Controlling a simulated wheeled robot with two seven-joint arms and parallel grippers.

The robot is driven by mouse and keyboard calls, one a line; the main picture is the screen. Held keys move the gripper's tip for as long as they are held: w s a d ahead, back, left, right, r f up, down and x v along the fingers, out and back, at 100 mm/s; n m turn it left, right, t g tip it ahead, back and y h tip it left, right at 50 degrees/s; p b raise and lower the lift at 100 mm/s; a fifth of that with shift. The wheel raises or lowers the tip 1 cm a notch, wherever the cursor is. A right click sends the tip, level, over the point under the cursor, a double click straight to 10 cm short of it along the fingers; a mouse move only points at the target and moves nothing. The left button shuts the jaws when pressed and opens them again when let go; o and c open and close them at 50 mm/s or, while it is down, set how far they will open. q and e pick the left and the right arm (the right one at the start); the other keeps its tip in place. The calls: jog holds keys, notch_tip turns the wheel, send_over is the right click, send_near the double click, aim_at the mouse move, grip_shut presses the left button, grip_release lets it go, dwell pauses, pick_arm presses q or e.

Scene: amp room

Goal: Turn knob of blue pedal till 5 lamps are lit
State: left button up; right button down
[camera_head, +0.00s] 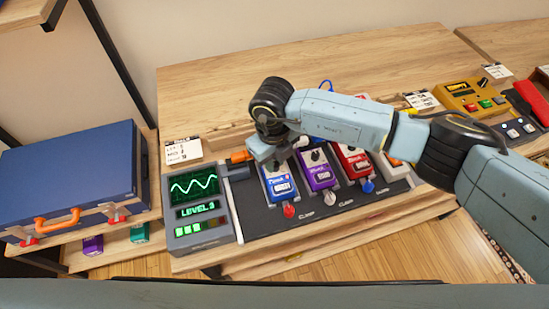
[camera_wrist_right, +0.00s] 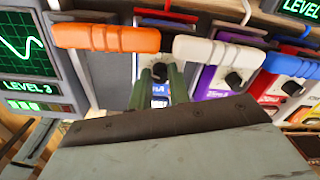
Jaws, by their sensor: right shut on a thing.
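The blue pedal (camera_head: 281,189) stands at the left end of the dark pedal board. My right gripper (camera_head: 272,158) reaches down over its top end and hides its knob in the head view. In the right wrist view the gripper's two green fingers (camera_wrist_right: 162,85) are shut on the dark knob (camera_wrist_right: 158,72). The grey meter (camera_head: 203,207) left of the board shows a green wave and "LEVEL 3". Its lamp row (camera_head: 198,227) has three green lamps lit. The meter also shows in the right wrist view (camera_wrist_right: 45,88). My left gripper is not in view.
A purple pedal (camera_head: 319,177) and a red pedal (camera_head: 355,163) stand close on the right. An orange grip (camera_head: 240,157) and a white grip (camera_wrist_right: 218,51) flank the gripper. A blue case (camera_head: 70,170) lies at left. The rear tabletop (camera_head: 220,90) is clear.

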jog(key=shift+m, duration=0.3)
jog(key=m, duration=0.4)
jog(key=shift+m, duration=0.4)
jog(key=m+p, duration=0.1)
jog(key=m, duration=0.4)
jog(key=shift+d+m, duration=0.1)
jog(key=shift+m, duration=0.2)
jog(key=c, duration=1.3)
grip_release()
notch_tip(320, 180, up, 13)
jog(key=shift+a+r, duration=0.2)
jog(key=shift+w, duration=0.1)
